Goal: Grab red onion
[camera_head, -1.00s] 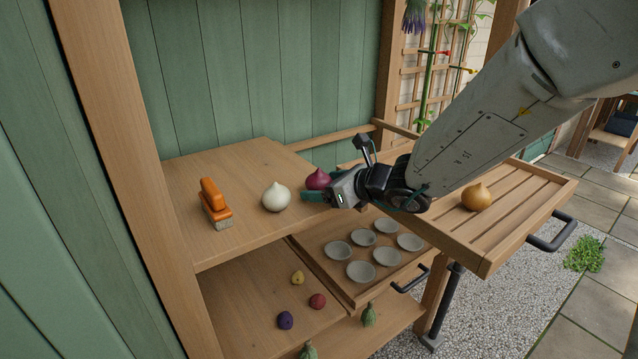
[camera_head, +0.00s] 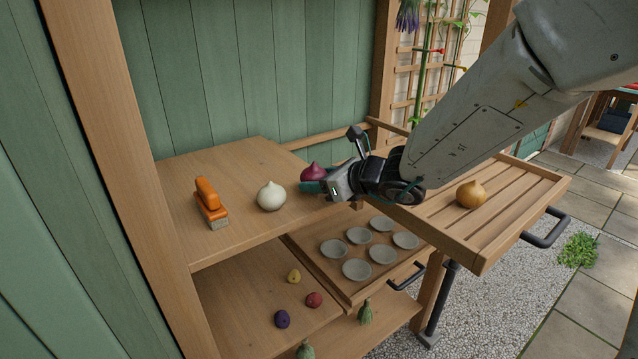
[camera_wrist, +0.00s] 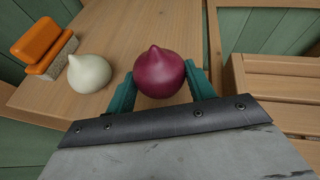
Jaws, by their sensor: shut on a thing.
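The red onion (camera_head: 313,170) is a round, dark purple-red bulb with a pointed top, at the right end of the upper wooden shelf (camera_head: 235,222). In the wrist view the red onion (camera_wrist: 159,73) sits upright between the teal fingers of my gripper (camera_wrist: 160,88), one finger pressed to each side. My gripper (camera_head: 314,187) also shows in the head view, reaching in from the right and shut on the onion. I cannot tell whether the onion is lifted clear of the shelf.
A white onion (camera_head: 271,196) and an orange brush (camera_head: 210,202) stand to the left on the shelf. A yellow onion (camera_head: 471,194) lies on the slatted shelf to the right. Below, a drawer holds several grey dishes (camera_head: 357,269). Small bulbs (camera_head: 314,299) lie on the lower shelf.

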